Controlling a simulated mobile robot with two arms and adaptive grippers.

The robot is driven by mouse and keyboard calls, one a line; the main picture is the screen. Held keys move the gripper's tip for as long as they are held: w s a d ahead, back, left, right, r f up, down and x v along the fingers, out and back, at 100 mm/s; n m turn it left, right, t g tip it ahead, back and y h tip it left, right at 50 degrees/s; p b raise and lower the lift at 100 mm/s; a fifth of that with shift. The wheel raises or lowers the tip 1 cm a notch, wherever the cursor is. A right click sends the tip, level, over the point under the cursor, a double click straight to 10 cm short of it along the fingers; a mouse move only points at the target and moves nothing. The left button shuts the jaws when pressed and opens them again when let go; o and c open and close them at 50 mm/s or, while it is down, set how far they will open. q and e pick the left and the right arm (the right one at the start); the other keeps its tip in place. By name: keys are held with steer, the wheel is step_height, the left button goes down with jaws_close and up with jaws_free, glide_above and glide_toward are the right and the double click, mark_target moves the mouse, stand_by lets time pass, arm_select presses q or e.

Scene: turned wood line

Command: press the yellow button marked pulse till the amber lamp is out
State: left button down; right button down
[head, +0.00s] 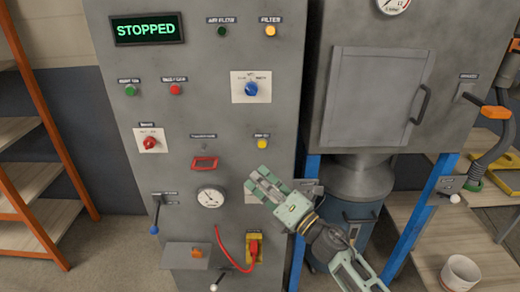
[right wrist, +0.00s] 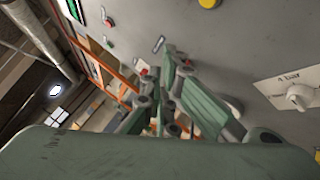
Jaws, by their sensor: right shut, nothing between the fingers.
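The yellow button (head: 262,143) is on the right side of the grey panel, under a small label too small to read. A yellow button also shows at the top of the right wrist view (right wrist: 208,3). The amber lamp (head: 271,30) marked FILTER glows orange at the panel's top right. My right gripper (head: 257,178) is shut and empty, in front of the panel just below the yellow button in the picture. It looks apart from the button. Its fingers also show in the right wrist view (right wrist: 172,60). My left gripper is out of view.
A display (head: 147,29) reads STOPPED. Close by are a blue knob (head: 251,89), a gauge (head: 210,197), a red-handled yellow switch (head: 253,247) and a white knob (right wrist: 298,95). A grey cabinet with a door (head: 375,95) stands to the right.

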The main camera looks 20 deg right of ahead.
mark_target(262, 144)
steer(key=shift+r, duration=0.2)
steer(key=shift+w, duration=0.15)
steer(key=w+d+b, duration=0.2)
steer(key=w+b, duration=0.1)
steer(key=w, duration=0.5)
steer(key=shift+d, duration=0.15)
steer(key=shift+w, duration=0.1)
steer(key=shift+w, duration=0.15)
stand_by(1.3)
steer(key=shift+w+d+b, duration=0.1)
steer(key=shift+w+b, duration=0.15)
steer(key=shift+b, duration=0.1)
